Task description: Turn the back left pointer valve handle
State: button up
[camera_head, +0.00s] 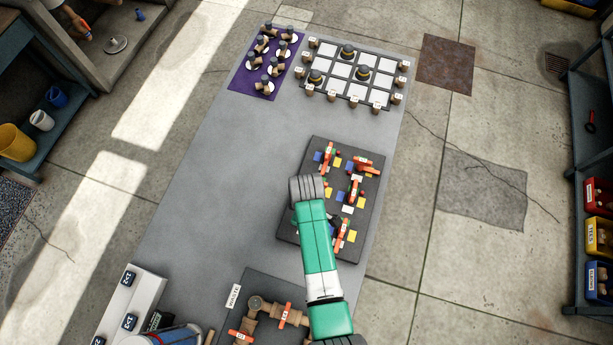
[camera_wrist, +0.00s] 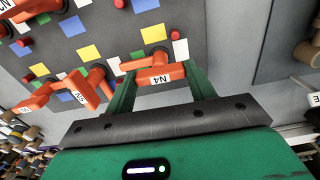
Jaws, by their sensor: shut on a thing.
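The dark valve panel (camera_head: 290,225) lies on the grey table and carries several orange pointer handles and coloured plates. In the wrist view my gripper (camera_wrist: 160,84) has its two green fingers around an orange pointer handle (camera_wrist: 150,66) with a white tag that seems to read N4. The fingers are shut on this handle. In the head view my arm covers the gripper and part of the panel. Which place on the panel the held handle has cannot be told for sure. Another tagged orange handle (camera_wrist: 80,94) stands beside it on the left in the wrist view.
An orange handle (camera_head: 328,152) shows near the panel's back left corner and another (camera_head: 342,235) near its front. A labelled grid board (camera_head: 352,73) and a purple mat (camera_head: 242,81) lie behind. A pipe board (camera_head: 258,282) lies in front. Bare table is left of the panel.

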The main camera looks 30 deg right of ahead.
jog(key=m+p, duration=0.1)
jog(key=m, duration=0.3)
jog(key=shift+r, duration=0.1)
jog(key=m+p, duration=0.1)
jog(key=m, duration=0.3)
jog(key=shift+m, duration=0.4)
jog(key=m+p, duration=0.1)
jog(key=m, duration=0.3)
jog(key=shift+m, duration=0.3)
jog(key=shift+m+p, duration=0.35)
jog(key=shift+m, duration=1.65)
jog(key=o, duration=1)
jog(key=shift+r+p, duration=0.35)
jog(key=shift+r, duration=3.5)
